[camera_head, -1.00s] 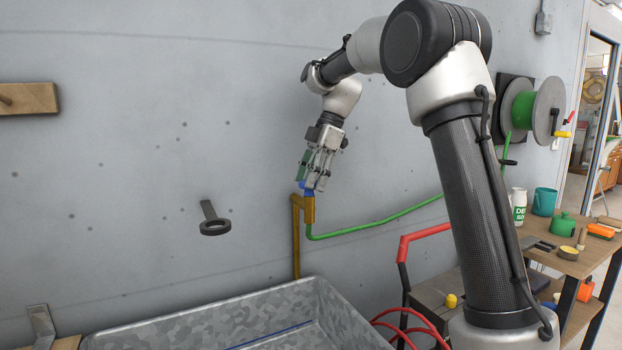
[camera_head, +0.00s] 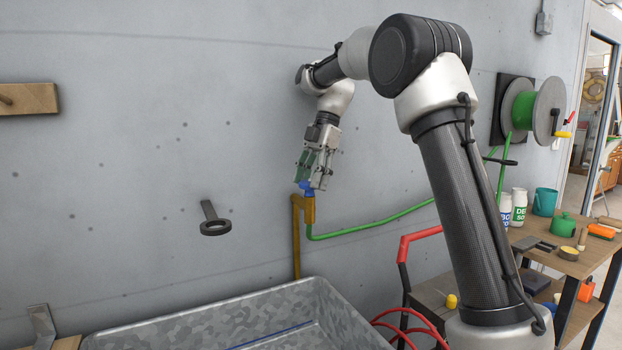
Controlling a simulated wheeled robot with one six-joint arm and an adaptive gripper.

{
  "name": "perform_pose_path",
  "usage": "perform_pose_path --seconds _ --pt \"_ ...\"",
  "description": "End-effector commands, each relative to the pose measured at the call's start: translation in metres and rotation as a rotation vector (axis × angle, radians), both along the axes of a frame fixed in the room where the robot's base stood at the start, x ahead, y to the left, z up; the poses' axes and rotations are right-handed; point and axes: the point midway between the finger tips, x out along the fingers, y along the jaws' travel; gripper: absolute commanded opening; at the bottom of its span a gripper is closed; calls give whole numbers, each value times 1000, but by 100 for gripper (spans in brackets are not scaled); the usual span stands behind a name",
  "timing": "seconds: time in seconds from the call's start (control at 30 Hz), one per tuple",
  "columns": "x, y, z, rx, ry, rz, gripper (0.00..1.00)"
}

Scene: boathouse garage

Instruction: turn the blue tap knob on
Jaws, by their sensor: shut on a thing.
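The blue tap knob (camera_head: 306,188) sits on top of the brass tap (camera_head: 308,211), on a brown pipe (camera_head: 296,250) against the wall. My gripper (camera_head: 312,184) comes down from above, its fingers shut on the knob. The fingers hide part of the knob, so its exact angle cannot be told. A green hose (camera_head: 370,224) runs from the tap to the right.
A grey metal trough (camera_head: 225,319) stands below and in front of the tap. A red-handled thing (camera_head: 418,236) and a bench with bottles and pots (camera_head: 566,268) are at the right. A hose reel (camera_head: 540,110) hangs on the wall.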

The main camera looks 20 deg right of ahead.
Motion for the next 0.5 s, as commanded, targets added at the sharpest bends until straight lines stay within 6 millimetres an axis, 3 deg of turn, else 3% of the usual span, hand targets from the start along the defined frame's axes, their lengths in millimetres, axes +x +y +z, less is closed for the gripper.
perform_pose_path --seconds 0.07,0.1,0.2,0.5 --pt "0 0 0 0 -2 -1 25" --pt "0 0 0 0 -2 -1 55" --pt "0 0 0 0 -1 0 70" --pt "0 0 1 0 0 -1 70"
